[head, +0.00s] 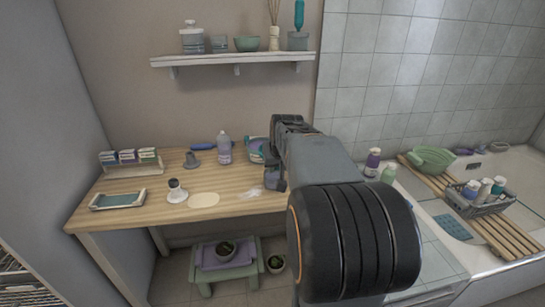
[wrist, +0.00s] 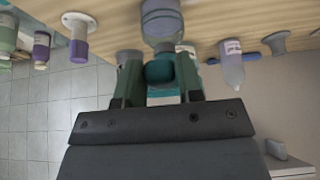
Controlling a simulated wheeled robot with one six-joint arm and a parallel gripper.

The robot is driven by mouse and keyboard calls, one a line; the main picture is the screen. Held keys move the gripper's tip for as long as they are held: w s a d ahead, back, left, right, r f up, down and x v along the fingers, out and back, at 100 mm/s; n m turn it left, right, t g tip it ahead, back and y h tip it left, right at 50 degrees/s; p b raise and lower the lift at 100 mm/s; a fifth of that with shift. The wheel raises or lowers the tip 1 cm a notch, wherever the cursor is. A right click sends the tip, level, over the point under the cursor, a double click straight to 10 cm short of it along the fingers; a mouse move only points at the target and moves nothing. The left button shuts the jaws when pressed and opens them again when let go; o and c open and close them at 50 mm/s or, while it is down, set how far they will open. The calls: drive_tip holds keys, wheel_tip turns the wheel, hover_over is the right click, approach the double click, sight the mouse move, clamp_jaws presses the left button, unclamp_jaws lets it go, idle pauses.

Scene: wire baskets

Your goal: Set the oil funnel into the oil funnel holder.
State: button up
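A grey funnel-shaped piece (head: 191,160), probably the oil funnel, stands wide end down at the back of the wooden table; it also shows in the wrist view (wrist: 275,42). I cannot identify the oil funnel holder for sure. A white flared piece with a dark top (head: 176,193) stands nearer the table's front. My arm hides much of this in the head view.
A clear bottle (head: 224,150), a blue-handled item (head: 203,147) and a shallow tray (head: 118,199) are on the table (head: 140,215). A box rack (head: 131,167) stands at left. A wall shelf (head: 232,58) hangs above. A bath with a wire basket (head: 480,205) is at right.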

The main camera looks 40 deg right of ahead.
drive_tip(key=c, duration=0.4)
drive_tip(key=shift+c, duration=0.2)
drive_tip(key=shift+r+p, duration=0.9)
drive_tip(key=shift+r, duration=0.2)
drive_tip(key=shift+r+p, duration=2.75)
drive_tip(key=shift+r, duration=0.7)
drive_tip(key=shift+a+f, duration=0.1)
